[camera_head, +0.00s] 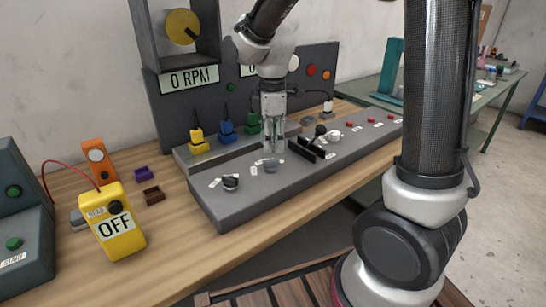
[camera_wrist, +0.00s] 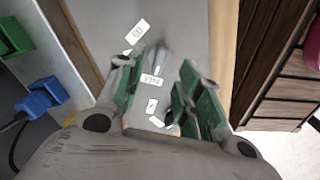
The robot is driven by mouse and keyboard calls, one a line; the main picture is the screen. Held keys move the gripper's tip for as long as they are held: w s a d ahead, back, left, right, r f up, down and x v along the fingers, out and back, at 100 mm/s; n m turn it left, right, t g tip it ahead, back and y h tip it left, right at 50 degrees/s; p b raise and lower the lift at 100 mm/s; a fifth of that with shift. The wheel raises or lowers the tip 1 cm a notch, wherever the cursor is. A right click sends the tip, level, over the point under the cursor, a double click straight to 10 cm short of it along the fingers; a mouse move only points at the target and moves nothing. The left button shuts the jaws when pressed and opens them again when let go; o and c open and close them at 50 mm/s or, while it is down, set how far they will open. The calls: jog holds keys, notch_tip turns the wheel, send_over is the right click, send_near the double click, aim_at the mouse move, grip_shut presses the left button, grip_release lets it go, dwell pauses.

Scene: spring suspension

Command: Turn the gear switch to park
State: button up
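A grey panel (camera_head: 238,205) with a row of knobs lies along the bench. My gripper (camera_head: 272,150) points down over a grey knob (camera_head: 271,165), the likely gear switch. In the wrist view my gripper (camera_wrist: 158,95) has its green-padded fingers apart. A grey knob-like shape (camera_wrist: 160,55) shows beyond and between the fingertips, with small white labels around it. The label wording is too small to read surely, so the switch's setting cannot be told. I cannot tell whether a finger touches the knob.
A black knob (camera_head: 230,182) is left of my gripper. A black lever (camera_head: 319,130) and black bars (camera_head: 311,148) are close on its right. Yellow (camera_head: 198,140), blue (camera_head: 226,128) and green (camera_head: 253,123) plugs stand behind. A yellow meter reading OFF (camera_head: 113,222) is at the left.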

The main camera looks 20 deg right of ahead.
aim_at(273, 159)
notch_tip(273, 159, down, 6)
jog(key=shift+r, duration=0.1)
grip_shut()
